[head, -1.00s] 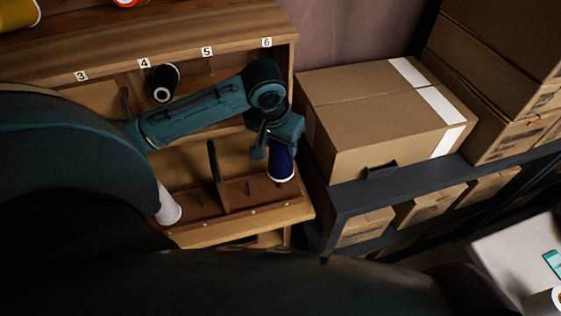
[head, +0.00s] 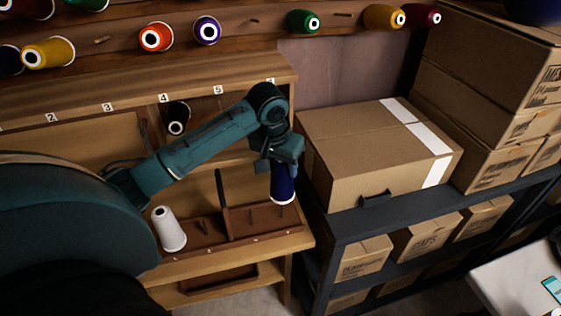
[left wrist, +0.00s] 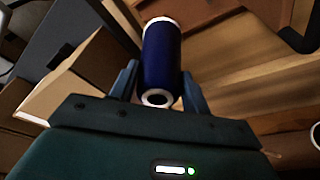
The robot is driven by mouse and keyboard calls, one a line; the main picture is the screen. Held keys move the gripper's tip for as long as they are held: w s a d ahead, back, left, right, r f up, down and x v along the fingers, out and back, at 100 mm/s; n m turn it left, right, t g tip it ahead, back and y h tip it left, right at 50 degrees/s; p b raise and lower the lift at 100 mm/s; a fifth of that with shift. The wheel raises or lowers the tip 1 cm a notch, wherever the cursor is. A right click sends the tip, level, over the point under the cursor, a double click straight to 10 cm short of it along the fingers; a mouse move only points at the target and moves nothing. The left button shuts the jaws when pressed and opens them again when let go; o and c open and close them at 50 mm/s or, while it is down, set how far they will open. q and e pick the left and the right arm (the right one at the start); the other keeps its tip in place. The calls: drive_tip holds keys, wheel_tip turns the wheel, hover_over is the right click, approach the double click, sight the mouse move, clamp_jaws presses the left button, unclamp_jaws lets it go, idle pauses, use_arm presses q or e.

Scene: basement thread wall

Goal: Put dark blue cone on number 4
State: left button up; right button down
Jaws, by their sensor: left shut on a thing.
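The dark blue cone (head: 283,188) hangs upright in my left gripper (head: 277,163), just above the right end of the lower wooden tray. In the left wrist view the dark blue cone (left wrist: 161,55) sits between the two fingers of the left gripper (left wrist: 158,82), which are shut on it. The number 4 label (head: 163,98) is on the rack's ledge, left of the gripper. A black cone (head: 177,118) is in the recess just below and right of that label. My left forearm crosses in front of the recess. My right gripper is out of view.
A white cone (head: 168,229) stands in the lower tray (head: 235,243), with a thin dark upright divider (head: 221,189) to its right. Several coloured cones line the upper wall. A large cardboard box (head: 375,150) on a dark shelf (head: 400,205) stands close right of the gripper.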

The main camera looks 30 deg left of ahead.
use_arm(q)
drive_tip(key=s+x, duration=0.2)
drive_tip(key=x, duration=0.6)
drive_tip(key=shift+f, duration=0.35)
drive_tip(key=shift+d+f, duration=0.1)
drive_tip(key=shift+f, duration=0.1)
idle(0.6)
drive_tip(key=shift+f, duration=0.15)
drive_tip(key=o, duration=1)
